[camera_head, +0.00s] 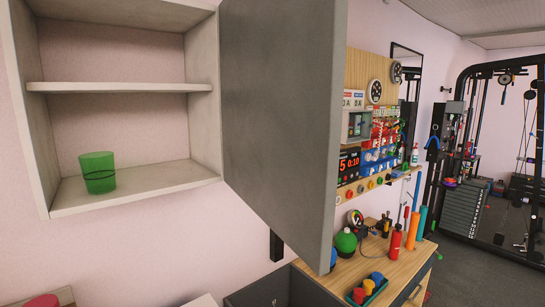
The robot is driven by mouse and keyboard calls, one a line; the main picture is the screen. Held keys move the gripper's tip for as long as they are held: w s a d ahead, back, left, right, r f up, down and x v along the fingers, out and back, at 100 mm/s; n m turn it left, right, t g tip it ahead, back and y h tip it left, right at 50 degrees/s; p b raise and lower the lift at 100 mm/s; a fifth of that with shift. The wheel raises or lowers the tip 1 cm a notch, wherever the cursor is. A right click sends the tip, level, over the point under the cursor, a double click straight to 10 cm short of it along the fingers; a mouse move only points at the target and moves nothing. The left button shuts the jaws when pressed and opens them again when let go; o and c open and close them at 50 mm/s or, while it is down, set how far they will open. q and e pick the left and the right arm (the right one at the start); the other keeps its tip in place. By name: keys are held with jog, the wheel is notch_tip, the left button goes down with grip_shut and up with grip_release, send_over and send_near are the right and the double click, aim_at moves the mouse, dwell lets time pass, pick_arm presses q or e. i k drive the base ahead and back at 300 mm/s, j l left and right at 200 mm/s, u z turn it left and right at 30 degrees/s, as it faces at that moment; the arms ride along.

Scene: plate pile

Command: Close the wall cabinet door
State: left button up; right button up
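The wall cabinet (121,87) hangs on the pink wall at the left, with one inner shelf. Its grey door (278,110) is hinged on the cabinet's right side and stands wide open, swung out towards me. A green cup (98,172) stands on the cabinet's bottom board, at the left. Neither of my grippers shows in the head view, so I see nothing touching the door.
Right of the door a wooden workbench (421,251) holds bottles and a green-topped object (346,241). A tool panel hangs above it. A black gym machine (476,205) stands further right on dark floor. An open grey drawer or box (262,291) is below the door.

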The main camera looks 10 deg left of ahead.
aim_at(283, 65)
jog(key=i+l+u, duration=0.2)
jog(key=u, duration=0.2)
jog(key=i+l+u, duration=0.2)
jog(key=l+u, duration=0.15)
jog(key=i+l+u, duration=0.15)
jog(key=l+u, duration=0.25)
jog(key=i+l+u, duration=0.1)
jog(key=l+u, duration=0.3)
jog(key=j, duration=0.1)
